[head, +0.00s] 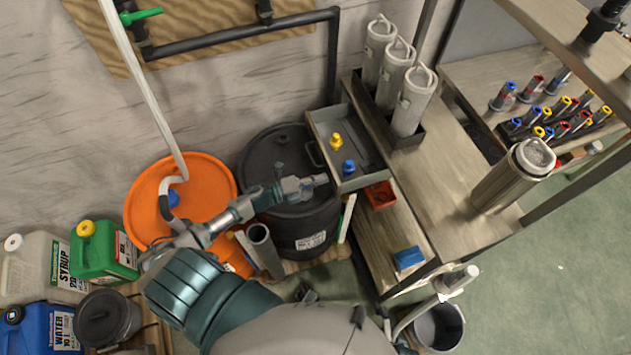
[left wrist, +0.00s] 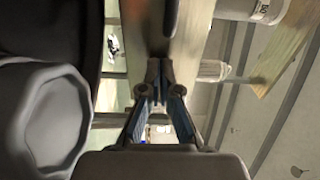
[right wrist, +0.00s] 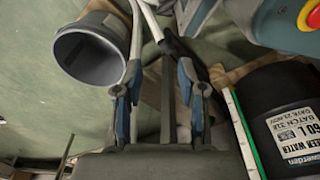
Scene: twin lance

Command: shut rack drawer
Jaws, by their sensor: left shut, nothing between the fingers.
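The rack drawer (head: 372,178) is a grey open-topped tray pulled out to the left of the wooden rack (head: 455,185). Its dark handle (head: 314,154) is on the left-hand front. A yellow piece (head: 336,141) and a blue piece (head: 348,167) are inside it. My left gripper (head: 325,179) is at the lower left corner of the drawer front, below the handle; whether it touches is unclear. In the left wrist view its fingertips (left wrist: 157,68) meet, with nothing between them. My right gripper (right wrist: 157,70) has its fingers apart in the right wrist view, low near a grey bucket (right wrist: 90,50).
A black drum (head: 300,222) stands under my left arm, with an orange drum (head: 180,190) beside it. Grey canisters (head: 397,75) stand in a holder behind the drawer. A red bin (head: 380,194) and a blue box (head: 408,258) are at the rack's edge.

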